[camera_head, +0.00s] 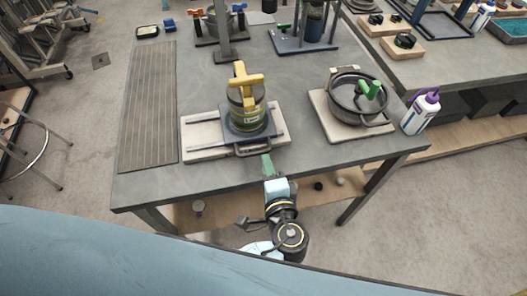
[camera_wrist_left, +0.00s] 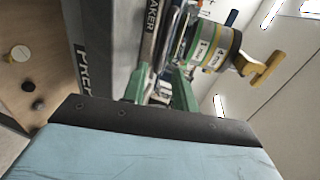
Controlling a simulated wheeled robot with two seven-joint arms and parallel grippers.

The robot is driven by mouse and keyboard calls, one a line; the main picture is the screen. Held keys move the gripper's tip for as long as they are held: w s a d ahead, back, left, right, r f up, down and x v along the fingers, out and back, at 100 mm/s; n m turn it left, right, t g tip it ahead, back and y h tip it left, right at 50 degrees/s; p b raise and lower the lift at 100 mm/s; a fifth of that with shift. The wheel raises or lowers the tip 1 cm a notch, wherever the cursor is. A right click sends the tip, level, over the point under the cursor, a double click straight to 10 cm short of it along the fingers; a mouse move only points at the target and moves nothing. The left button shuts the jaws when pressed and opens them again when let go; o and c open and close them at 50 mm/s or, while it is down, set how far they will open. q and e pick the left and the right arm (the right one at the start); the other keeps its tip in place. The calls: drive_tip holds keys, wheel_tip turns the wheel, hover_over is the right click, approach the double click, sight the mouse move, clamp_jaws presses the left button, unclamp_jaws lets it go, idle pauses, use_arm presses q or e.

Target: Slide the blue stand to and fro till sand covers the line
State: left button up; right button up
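The blue stand (camera_head: 236,137) is a dark blue-grey plate with a dark front handle (camera_head: 252,149), resting on a pale base (camera_head: 195,149). A banded jar (camera_head: 246,112) with a yellow handle on top stands upright on it. In the left wrist view the jar (camera_wrist_left: 208,47) shows numbered bands; I cannot make out the sand or the line. My left gripper (camera_head: 267,164) has green fingers and is just in front of the stand's handle. In the left wrist view its fingertips (camera_wrist_left: 158,87) are apart, with nothing visibly clasped. My right gripper is out of view.
A dark pan (camera_head: 346,105) with green grips stands on a pale board to the right. A white bottle with a purple cap (camera_head: 421,111) is at the table's right edge. A ribbed mat (camera_head: 150,105) lies at left. Stands and tools fill the back.

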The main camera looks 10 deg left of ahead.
use_arm(q)
drive_tip(key=p+v, duration=0.1)
drive_tip(key=v, duration=0.6)
idle(0.6)
drive_tip(key=s+a+f+g+h+b, duration=0.1)
drive_tip(key=s+a+f+g, duration=0.2)
drive_tip(key=f, duration=0.6)
drive_tip(key=s+a+f+g+h, duration=0.1)
drive_tip(key=s+a+f+g, duration=0.1)
drive_tip(key=f, duration=0.7)
drive_tip(key=s+a+f+g+h+b, duration=0.1)
drive_tip(key=s+a+f+g, duration=0.2)
drive_tip(key=f, duration=0.6)
drive_tip(key=s+a+f+n+g+h+b, duration=0.1)
drive_tip(key=s+a+f+n+g, duration=0.1)
drive_tip(key=s+a+f+n, duration=0.3)
drive_tip(key=s+a+f+n+g+h+b, duration=0.1)
drive_tip(key=s+a+f+n+g+h, duration=0.1)
drive_tip(key=s+a+f+n, duration=0.3)
drive_tip(key=s+a+f+g, duration=0.1)
drive_tip(key=s+a+f, duration=0.2)
drive_tip(key=s+f, duration=0.3)
drive_tip(key=shift+s+f+n+h, duration=0.15)
drive_tip(key=shift+s+n+h, duration=0.15)
drive_tip(key=shift+s, duration=1.75)
